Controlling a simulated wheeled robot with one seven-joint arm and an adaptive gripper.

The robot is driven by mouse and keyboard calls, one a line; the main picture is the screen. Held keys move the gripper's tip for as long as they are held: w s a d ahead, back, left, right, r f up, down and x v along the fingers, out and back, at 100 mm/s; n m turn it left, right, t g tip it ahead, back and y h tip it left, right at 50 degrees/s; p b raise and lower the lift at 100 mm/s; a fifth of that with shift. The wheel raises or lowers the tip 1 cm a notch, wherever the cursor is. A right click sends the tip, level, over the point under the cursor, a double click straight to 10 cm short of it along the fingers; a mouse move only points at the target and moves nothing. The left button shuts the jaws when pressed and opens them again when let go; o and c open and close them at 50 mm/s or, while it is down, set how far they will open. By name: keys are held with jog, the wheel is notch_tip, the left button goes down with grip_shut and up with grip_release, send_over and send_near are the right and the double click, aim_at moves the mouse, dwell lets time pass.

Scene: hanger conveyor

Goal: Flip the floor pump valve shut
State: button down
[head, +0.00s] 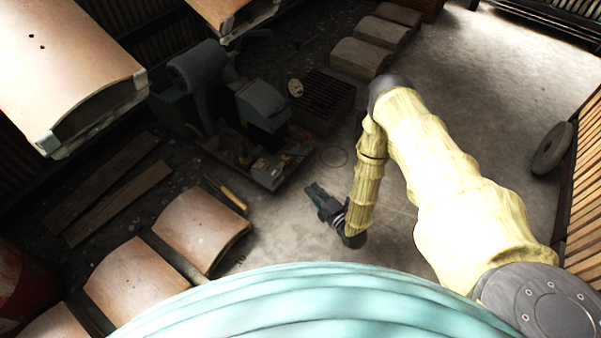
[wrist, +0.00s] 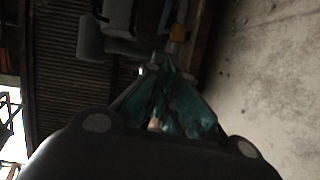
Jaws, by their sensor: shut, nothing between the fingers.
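A dark grey machine (head: 205,75) with a rounded housing stands on the floor at upper left in the head view, and is probably the floor pump. A boxy grey part (head: 262,105) is beside it. I cannot make out the valve or its lever in either view. My gripper (head: 317,192) is low over the concrete floor, right of the machine and apart from it. In the wrist view my gripper (wrist: 160,66) has its teal fingers together, with nothing between them. Grey machine parts (wrist: 105,40) show dimly beyond the fingertips.
A low tray of small items (head: 268,170) lies left of my gripper. A dark slatted grate (head: 322,100) is behind it. Curved tan panels (head: 202,230) lie at lower left, and others (head: 361,57) at the top. Bare concrete floor (head: 470,75) is open at upper right.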

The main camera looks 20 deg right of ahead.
jog(key=shift+w+d+f+n+t, duration=0.15)
jog(key=shift+d+f+n+t, duration=0.15)
jog(key=shift+f, duration=0.1)
jog(key=shift+w+a, duration=0.1)
jog(key=b, duration=0.5)
send_near(292, 155)
jog(key=a, duration=0.3)
jog(key=shift+w+d+f+b, duration=0.1)
jog(key=shift+w+d+b, duration=0.2)
jog(key=shift+w, duration=0.4)
jog(key=shift+w+d+r+b, duration=0.1)
jog(key=shift+w+d+b, duration=0.25)
jog(key=shift+w, duration=0.35)
jog(key=shift+w+d+f+b, duration=0.1)
jog(key=shift+w+d+b, duration=0.2)
jog(key=shift+w, duration=0.4)
jog(key=shift+w+y, duration=0.1)
jog(key=shift+y, duration=0.3)
